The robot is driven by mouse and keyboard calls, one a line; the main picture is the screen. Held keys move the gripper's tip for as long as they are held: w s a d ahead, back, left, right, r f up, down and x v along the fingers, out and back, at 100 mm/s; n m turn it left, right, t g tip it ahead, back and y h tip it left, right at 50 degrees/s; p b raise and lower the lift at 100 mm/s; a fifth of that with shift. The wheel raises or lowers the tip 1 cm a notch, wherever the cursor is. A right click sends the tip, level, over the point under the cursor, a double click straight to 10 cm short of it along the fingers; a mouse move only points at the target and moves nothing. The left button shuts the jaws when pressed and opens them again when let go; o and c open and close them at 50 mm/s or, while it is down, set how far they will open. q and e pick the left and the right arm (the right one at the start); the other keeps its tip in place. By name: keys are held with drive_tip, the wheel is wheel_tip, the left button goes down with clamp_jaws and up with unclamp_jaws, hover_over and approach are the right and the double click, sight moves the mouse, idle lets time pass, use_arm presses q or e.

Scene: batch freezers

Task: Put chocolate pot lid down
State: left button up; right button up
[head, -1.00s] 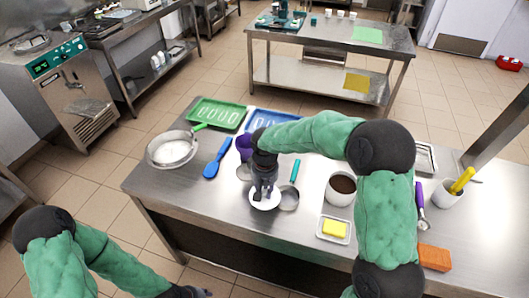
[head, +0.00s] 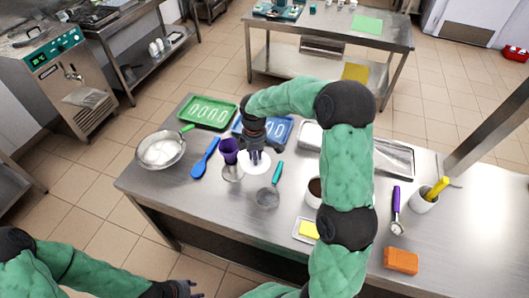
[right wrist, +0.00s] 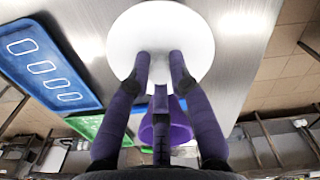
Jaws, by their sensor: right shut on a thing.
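The chocolate pot lid is a white disc (head: 246,167), also seen in the right wrist view (right wrist: 190,30). My right gripper (head: 254,154) is shut on it from above, with the purple fingers (right wrist: 160,62) meeting at its middle. The lid is over the steel table, right of the purple cup (head: 229,148) and in front of the blue tray (head: 287,126). I cannot tell whether it touches the table. The white chocolate pot (head: 313,201) is mostly hidden behind my right arm. My left gripper (head: 185,290) is at the bottom edge, away from the table.
A teal-handled ladle (head: 268,196) lies just in front of the lid. A blue spoon (head: 205,160), a green tray (head: 208,113) and a strainer bowl (head: 161,150) are to the left. A yellow block (head: 308,230) and orange sponge (head: 400,261) are to the right.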

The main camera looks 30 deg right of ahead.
drive_tip(key=w+d+f, duration=0.4)
drive_tip(key=w, duration=0.1)
drive_tip(key=w+d+f, duration=0.4)
drive_tip(key=d+f, duration=0.1)
drive_tip(key=shift+w+d+f, duration=0.15)
drive_tip(key=shift+w, duration=0.2)
drive_tip(key=shift+w+d+f, duration=0.15)
drive_tip(key=shift+d+f, duration=0.05)
drive_tip(key=shift+f, duration=0.3)
wheel_tip(320, 180, down, 3)
drive_tip(key=shift+r, duration=0.1)
drive_tip(key=o, duration=0.8)
